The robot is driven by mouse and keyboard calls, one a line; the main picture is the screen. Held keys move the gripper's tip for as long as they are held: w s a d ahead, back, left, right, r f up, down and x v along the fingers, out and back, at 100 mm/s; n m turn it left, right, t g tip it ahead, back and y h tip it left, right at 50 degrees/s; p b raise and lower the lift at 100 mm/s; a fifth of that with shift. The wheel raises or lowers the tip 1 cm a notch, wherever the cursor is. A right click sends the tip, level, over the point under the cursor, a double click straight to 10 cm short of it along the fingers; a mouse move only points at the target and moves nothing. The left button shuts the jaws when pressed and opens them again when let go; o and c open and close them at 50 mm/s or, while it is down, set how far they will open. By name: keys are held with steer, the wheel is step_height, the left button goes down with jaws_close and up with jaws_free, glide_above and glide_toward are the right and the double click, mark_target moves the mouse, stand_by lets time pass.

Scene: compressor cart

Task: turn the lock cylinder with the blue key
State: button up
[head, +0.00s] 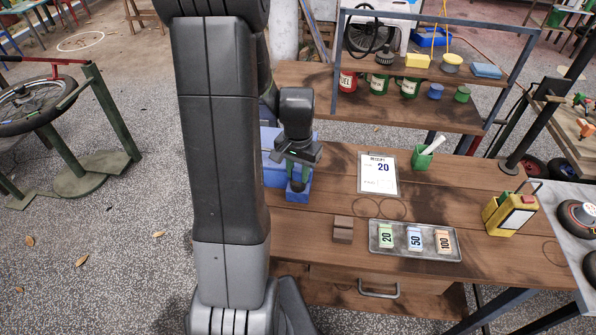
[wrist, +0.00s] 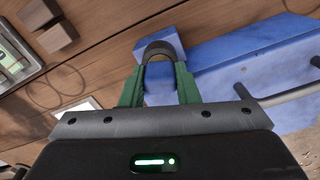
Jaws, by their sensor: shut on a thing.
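My gripper (wrist: 159,75) has its green fingers closed on a blue piece (wrist: 159,82), which looks like the blue key's head. A dark ring (wrist: 158,47), likely the lock cylinder, shows just past the fingertips against a blue block (wrist: 163,39). How far the key sits in the cylinder is hidden. In the head view my gripper (head: 294,170) points down over the blue block (head: 298,193) on the bench, and the key and cylinder are not clear there. A larger blue box (wrist: 235,52) with a grey handle (wrist: 285,98) adjoins the block.
The wooden bench (head: 300,225) holds a brown block (head: 343,230), a metal tray (head: 385,250) with numbered packets, a white card (head: 378,174), a green cup (head: 421,158) and a yellow device (head: 509,214). A shelf (head: 450,75) stands behind. My arm hides the bench's left part.

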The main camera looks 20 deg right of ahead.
stand_by(0.4)
steer(key=m, duration=0.2)
steer(key=shift+m, duration=1.2)
steer(key=shift+r, duration=0.1)
